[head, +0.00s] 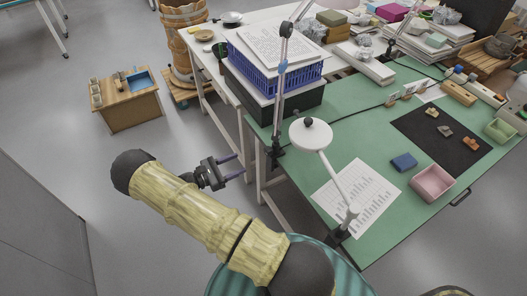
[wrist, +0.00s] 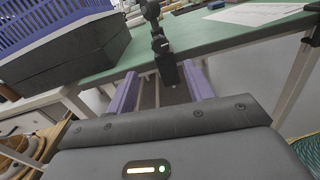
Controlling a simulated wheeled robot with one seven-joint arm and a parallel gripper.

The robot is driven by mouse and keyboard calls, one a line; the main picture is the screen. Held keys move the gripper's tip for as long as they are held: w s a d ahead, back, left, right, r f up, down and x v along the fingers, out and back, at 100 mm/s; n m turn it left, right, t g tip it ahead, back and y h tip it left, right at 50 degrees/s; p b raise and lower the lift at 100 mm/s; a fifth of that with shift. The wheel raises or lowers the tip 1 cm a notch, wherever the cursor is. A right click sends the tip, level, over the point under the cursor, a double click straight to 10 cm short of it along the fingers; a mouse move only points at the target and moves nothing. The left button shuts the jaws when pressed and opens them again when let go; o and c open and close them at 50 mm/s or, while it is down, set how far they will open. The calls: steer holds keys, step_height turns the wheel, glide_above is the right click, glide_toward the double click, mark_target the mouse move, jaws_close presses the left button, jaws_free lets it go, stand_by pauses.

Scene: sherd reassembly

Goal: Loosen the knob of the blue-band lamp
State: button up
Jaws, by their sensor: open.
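A lamp arm (head: 281,85) rises from a dark clamp (head: 276,152) on the near left edge of the green table. I cannot make out a blue band on it for certain. A second lamp with a round white head (head: 311,136) leans over the near edge. My gripper (head: 241,164) is open and empty, its purple fingers pointing toward the first clamp from the left. In the wrist view my gripper (wrist: 162,78) has a dark clamp (wrist: 165,68) at the table edge ahead, seen between the fingertips and apart from them. Which part is the knob is unclear.

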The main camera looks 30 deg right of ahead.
mark_target(269, 151)
steer(key=s+d+p, duration=0.1)
steer(key=d+p, duration=0.1)
steer(key=d, duration=0.9)
steer(key=shift+d, duration=0.3)
steer(key=c, duration=1)
